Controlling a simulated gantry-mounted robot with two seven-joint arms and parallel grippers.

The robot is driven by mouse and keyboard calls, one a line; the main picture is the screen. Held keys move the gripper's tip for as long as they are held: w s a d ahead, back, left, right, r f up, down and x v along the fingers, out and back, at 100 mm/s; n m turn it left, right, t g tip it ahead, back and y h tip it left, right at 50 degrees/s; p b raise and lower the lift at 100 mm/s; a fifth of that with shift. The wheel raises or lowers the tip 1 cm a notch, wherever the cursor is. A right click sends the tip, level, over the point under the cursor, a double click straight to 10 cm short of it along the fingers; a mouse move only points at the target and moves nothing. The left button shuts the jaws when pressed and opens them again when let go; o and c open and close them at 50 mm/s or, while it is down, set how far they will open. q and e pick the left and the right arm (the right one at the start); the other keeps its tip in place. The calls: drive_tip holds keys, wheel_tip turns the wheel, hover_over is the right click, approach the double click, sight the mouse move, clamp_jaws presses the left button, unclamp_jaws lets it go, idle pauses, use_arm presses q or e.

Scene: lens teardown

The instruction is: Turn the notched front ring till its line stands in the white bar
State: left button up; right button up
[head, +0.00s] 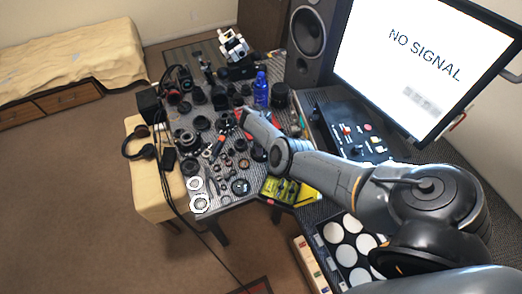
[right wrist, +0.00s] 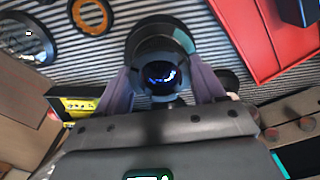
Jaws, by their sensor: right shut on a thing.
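In the right wrist view a dark lens (right wrist: 160,72) with a round glass front stands between the two grey-purple fingers of my right gripper (right wrist: 162,90). The fingers are shut on its front ring (right wrist: 158,43), one on each side. I cannot make out the ring's notch, its line or the white bar. In the head view my right arm reaches in from the right to the crowded bench, and its wrist end hides the lens and the fingertips. My left gripper is not in view.
The patterned bench (head: 228,203) is crowded with lens parts, rings and tools. A blue bottle (head: 261,92) stands close behind my right wrist. A red tray (right wrist: 265,35) lies right of the lens and an orange ring (right wrist: 91,15) at the upper left. A monitor (head: 425,60) stands at the right.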

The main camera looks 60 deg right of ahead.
drive_tip(key=shift+f+m, duration=0.15)
drive_tip(key=shift+m, duration=0.55)
drive_tip(key=o, duration=1.5)
drive_tip(key=shift+r, duration=0.2)
